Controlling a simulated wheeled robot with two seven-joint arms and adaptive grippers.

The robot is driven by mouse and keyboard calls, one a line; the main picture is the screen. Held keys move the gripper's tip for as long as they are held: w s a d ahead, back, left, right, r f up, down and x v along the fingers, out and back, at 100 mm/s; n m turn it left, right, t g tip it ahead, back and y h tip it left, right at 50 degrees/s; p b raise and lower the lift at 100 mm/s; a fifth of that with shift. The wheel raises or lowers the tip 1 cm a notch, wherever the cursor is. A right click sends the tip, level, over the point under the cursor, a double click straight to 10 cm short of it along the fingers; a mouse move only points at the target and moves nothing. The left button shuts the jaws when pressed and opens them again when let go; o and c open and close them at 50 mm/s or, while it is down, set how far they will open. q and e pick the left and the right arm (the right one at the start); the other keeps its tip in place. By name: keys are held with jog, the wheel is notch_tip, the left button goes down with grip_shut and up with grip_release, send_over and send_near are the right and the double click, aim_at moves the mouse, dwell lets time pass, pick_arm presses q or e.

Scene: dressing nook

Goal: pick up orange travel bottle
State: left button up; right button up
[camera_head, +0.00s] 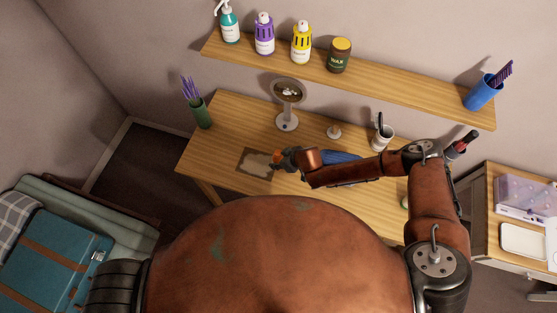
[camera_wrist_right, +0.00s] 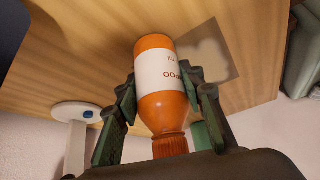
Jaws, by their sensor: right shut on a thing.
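I cannot tell whether the bottle touches the table. My left gripper is not in view.
A patterned mat (camera_head: 257,164) lies on the table (camera_head: 225,143) beside the gripper. A round mirror (camera_head: 287,92), a green vase (camera_head: 202,113) and a white cup (camera_head: 381,138) stand around. A blue item (camera_head: 340,157) lies behind my forearm. A shelf (camera_head: 385,85) above holds several bottles.

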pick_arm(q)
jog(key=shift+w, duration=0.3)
pick_arm(e)
jog(key=shift+c, duration=0.3)
jog(key=shift+r, duration=0.15)
